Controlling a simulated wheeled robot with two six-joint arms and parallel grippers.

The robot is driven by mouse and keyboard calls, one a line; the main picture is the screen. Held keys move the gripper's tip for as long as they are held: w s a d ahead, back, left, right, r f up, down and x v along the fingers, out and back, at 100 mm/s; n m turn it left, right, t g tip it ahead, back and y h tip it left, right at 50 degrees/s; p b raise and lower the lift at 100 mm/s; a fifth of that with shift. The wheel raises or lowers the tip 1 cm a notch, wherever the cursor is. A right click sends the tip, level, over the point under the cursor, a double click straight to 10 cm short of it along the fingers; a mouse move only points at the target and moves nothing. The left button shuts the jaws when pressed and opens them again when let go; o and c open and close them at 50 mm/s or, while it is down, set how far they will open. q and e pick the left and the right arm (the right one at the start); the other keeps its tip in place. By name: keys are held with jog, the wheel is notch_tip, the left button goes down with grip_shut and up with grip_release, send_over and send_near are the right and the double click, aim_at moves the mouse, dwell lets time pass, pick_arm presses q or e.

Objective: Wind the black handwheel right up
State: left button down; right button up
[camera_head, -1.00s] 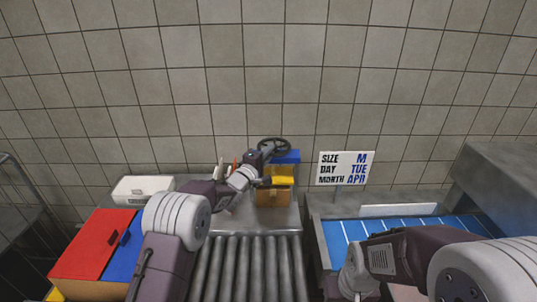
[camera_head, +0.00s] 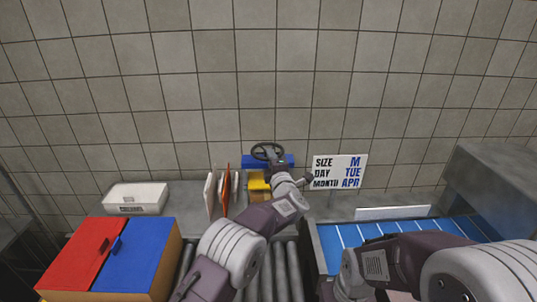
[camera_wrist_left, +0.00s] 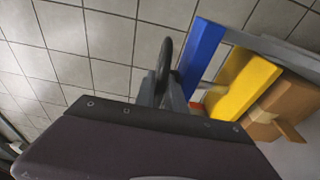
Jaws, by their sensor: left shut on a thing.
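The black handwheel (camera_head: 267,151) sits flat on top of the blue crossbar (camera_head: 250,163) of a small press at the back of the bench. My left gripper (camera_head: 276,159) is at the wheel's near right rim, with the arm reaching in from the front. In the left wrist view the fingers (camera_wrist_left: 163,88) are shut on the dark wheel rim (camera_wrist_left: 166,54). A yellow block (camera_head: 257,183) is under the blue bar, and it also shows in the left wrist view (camera_wrist_left: 243,85). My left arm hides much of the press.
A SIZE/DAY/MONTH sign (camera_head: 340,171) stands right of the press. White and orange upright boards (camera_head: 225,187) stand left of it. A red-and-blue-lidded box (camera_head: 75,255), white case (camera_head: 137,197), rollers (camera_head: 280,272) and blue tray (camera_head: 345,236) surround the arms.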

pick_arm(q)
jog(key=shift+d+f+n+y, duration=0.1)
jog(key=shift+d+n+y, duration=0.1)
jog(key=shift+n+y, duration=0.4)
jog(key=c, duration=1.7)
grip_release()
